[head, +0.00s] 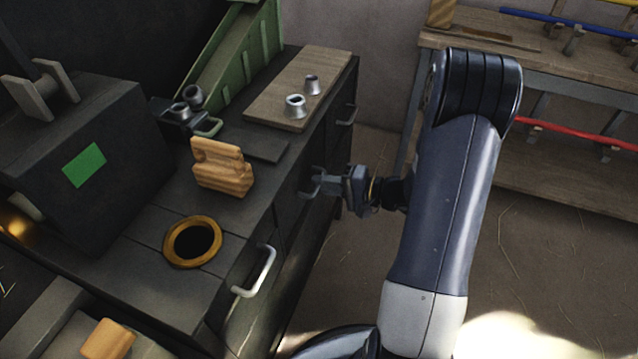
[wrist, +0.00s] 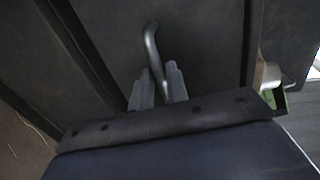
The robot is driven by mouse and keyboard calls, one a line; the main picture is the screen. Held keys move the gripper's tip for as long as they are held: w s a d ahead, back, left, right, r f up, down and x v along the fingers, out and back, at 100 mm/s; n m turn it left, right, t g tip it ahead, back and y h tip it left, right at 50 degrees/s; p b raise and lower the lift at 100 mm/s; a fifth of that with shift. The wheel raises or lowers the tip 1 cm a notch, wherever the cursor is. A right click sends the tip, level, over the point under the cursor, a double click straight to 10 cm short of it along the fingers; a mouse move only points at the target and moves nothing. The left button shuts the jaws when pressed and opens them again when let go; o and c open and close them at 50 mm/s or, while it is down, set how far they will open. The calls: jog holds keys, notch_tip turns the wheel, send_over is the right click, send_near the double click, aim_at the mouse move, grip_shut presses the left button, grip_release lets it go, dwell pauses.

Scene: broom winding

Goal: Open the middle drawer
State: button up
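The middle drawer (wrist: 205,50) is a dark panel in the side of the workbench. Its bar handle (wrist: 151,45) stands out from the front in the wrist view. My gripper (head: 318,185) reaches the handle from the right in the head view. In the wrist view my gripper's two fingers (wrist: 158,80) stand close together on either side of the handle, and they look shut on it. The handle's lower end is hidden between the fingers. The drawer front looks flush with the bench side, though my gripper and the bench top hide part of it in the head view.
Another drawer handle (head: 258,272) is nearer, and one more (head: 348,115) is farther. On the bench top are a wooden block (head: 222,168), a yellow ring (head: 192,242) and a board (head: 325,68) with metal cones. A shelf (head: 575,75) stands behind right. The floor (head: 540,265) beside the bench looks clear.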

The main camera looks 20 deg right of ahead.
jog(key=shift+x, duration=0.75)
grip_shut()
